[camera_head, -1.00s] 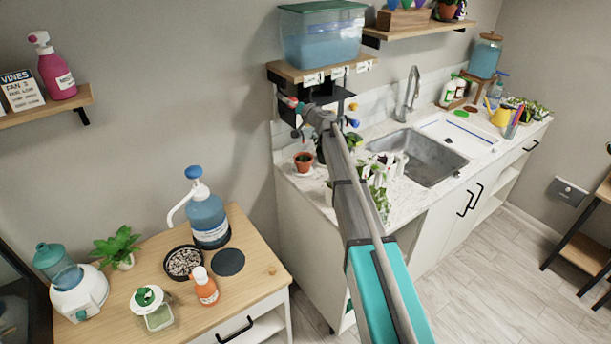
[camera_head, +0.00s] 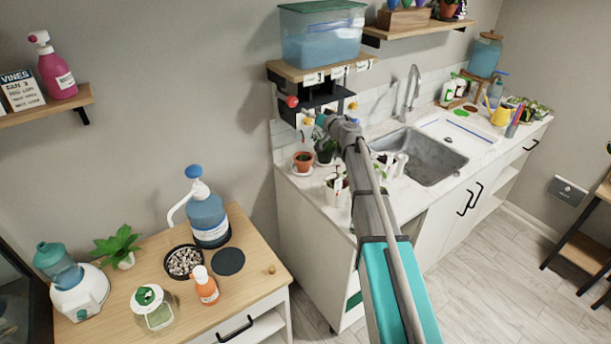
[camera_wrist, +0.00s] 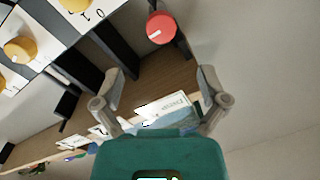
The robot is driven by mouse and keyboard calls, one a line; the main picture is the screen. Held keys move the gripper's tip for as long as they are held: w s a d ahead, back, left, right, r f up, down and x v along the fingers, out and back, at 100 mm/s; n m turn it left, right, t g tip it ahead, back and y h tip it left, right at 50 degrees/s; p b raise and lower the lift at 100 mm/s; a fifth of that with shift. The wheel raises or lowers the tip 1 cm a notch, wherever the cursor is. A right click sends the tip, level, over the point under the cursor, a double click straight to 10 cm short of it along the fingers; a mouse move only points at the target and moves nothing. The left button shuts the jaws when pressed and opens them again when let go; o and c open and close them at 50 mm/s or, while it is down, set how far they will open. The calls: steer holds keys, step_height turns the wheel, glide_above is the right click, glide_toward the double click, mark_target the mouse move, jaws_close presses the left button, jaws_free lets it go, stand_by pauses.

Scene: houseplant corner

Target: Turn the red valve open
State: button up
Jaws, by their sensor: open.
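The red valve (camera_head: 292,101) is a round knob at the left end of a row of knobs under the wall shelf. In the wrist view the red valve (camera_wrist: 161,27) shows whole, with a short white mark on its face. My gripper (camera_wrist: 160,84) is open and empty, its two fingers spread apart. The valve lies beyond the fingertips and does not touch them. In the head view my gripper is mostly hidden behind my wrist, right of and below the valve.
Yellow knobs (camera_wrist: 18,48) sit on white labelled plates near the valve. A water tank (camera_head: 322,38) stands on the shelf above. Potted plants (camera_head: 303,161) stand on the counter below, beside the sink (camera_head: 425,155). The wall left of the valve is bare.

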steer(key=s+a+f+n+g+b, duration=0.1)
steer(key=s+a+f+g, duration=0.1)
steer(key=s+f, duration=0.4)
steer(key=s+a+f+n+g+b, duration=0.1)
steer(key=s+f+g, duration=0.4)
steer(key=s, duration=0.7)
steer(key=shift+a+f+g+h+b, duration=0.3)
steer(key=shift+a+f+h+b, duration=0.15)
steer(key=shift+f, duration=0.25)
steer(key=shift+s, duration=0.15)
steer(key=s+d+f+m+g+h, duration=0.1)
steer(key=s+d+f+g+h, duration=0.1)
steer(key=s, duration=0.6)
steer(key=s+d+f+m+g+h, duration=0.1)
steer(key=s+d+f+g+h, duration=0.2)
steer(key=s, duration=0.6)
steer(key=s+d+f+m+g+h, duration=0.1)
steer(key=s+d+f+h, duration=0.3)
steer(key=s, duration=0.4)
steer(key=shift+s+g, duration=0.15)
steer(key=shift+g, duration=0.55)
